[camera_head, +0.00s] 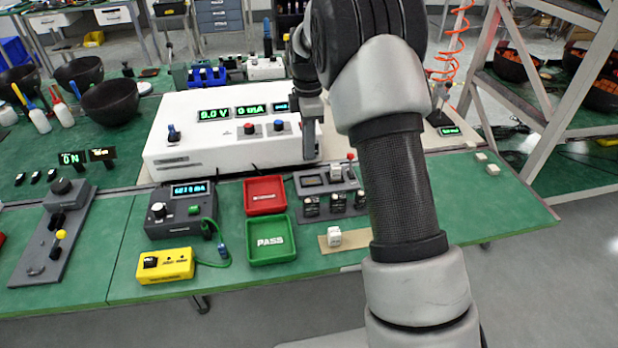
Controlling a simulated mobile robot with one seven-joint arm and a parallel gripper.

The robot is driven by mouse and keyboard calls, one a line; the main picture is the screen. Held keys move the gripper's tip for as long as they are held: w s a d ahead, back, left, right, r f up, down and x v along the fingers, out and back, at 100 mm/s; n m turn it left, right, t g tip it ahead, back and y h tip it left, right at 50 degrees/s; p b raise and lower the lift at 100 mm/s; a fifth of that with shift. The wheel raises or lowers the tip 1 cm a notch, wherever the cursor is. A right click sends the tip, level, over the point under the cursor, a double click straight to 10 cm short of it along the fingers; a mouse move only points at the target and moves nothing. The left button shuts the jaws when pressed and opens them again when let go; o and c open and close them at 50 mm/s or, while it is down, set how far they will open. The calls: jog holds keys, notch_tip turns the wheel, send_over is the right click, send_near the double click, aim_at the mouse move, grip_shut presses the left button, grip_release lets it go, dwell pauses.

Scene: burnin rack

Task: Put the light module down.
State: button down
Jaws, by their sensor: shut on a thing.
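My gripper (311,148) is in front of the right end of the white power supply box, above the back of the small grey rack. It points down and its jaws are shut on the light module. The module is small and I cannot make it out clearly between the fingers. A small white block (336,173) shows just right of and below the fingertips, at the back of the rack; I cannot tell whether it touches the jaws. Another white cube (334,237) sits on a tan pad (327,247) at the table's front.
The grey rack (325,186) has a red-tipped lever and several dark sockets. A red tray (265,195) and a green PASS tray (270,241) lie left of it. The white power supply (225,150) stands behind. Several white cubes (480,157) lie at right. My arm hides the table's middle right.

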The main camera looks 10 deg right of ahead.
notch_tip(320, 180, down, 8)
jog(key=shift+f+b, duration=0.2)
jog(key=shift+b, duration=0.2)
jog(key=shift+f, duration=0.15)
jog(key=c, duration=1.7)
grip_release()
jog(key=shift+o, duration=0.2)
